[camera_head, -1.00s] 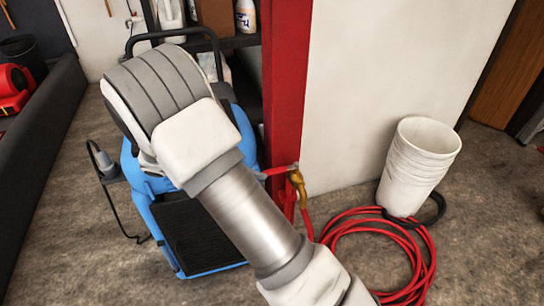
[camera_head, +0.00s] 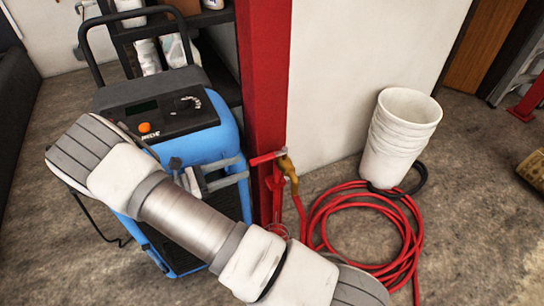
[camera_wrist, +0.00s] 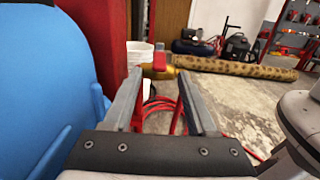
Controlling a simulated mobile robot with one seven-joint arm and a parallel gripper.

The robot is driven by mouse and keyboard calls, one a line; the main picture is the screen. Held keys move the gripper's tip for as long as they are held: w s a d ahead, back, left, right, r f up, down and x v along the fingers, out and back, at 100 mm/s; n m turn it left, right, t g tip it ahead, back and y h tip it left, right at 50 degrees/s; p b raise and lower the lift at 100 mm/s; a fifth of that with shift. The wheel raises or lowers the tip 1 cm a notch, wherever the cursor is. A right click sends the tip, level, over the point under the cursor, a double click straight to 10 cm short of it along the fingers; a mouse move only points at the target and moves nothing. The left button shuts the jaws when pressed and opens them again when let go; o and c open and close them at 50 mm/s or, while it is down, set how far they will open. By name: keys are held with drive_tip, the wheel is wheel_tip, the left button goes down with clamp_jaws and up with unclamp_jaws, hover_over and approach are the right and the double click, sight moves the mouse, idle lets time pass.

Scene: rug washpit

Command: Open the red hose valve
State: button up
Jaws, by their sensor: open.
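The red hose valve has a red handle (camera_head: 266,158) and a brass body (camera_head: 290,174), beside the red post in the head view. In the wrist view, the red handle (camera_wrist: 159,60) and brass body (camera_wrist: 158,72) show straight ahead, between and beyond the fingertips. My gripper (camera_head: 243,169) is open, with its fingers pointing right at the handle's left end in the head view. The fingertips (camera_wrist: 158,76) look very close to the handle; I cannot tell whether they touch. Nothing is seen between the jaws close to the palm.
A blue machine (camera_head: 228,135) stands left of the red post (camera_head: 262,80), right by my gripper; its blue side (camera_wrist: 40,80) fills the left of the wrist view. A coiled red hose (camera_head: 405,215) and stacked white buckets (camera_head: 400,130) are on the floor to the right.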

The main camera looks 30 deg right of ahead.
sight(275, 155)
drive_tip(key=d+b, duration=0.2)
drive_tip(key=d, duration=0.9)
drive_tip(key=shift+d, duration=0.1)
clamp_jaws()
idle(1.0)
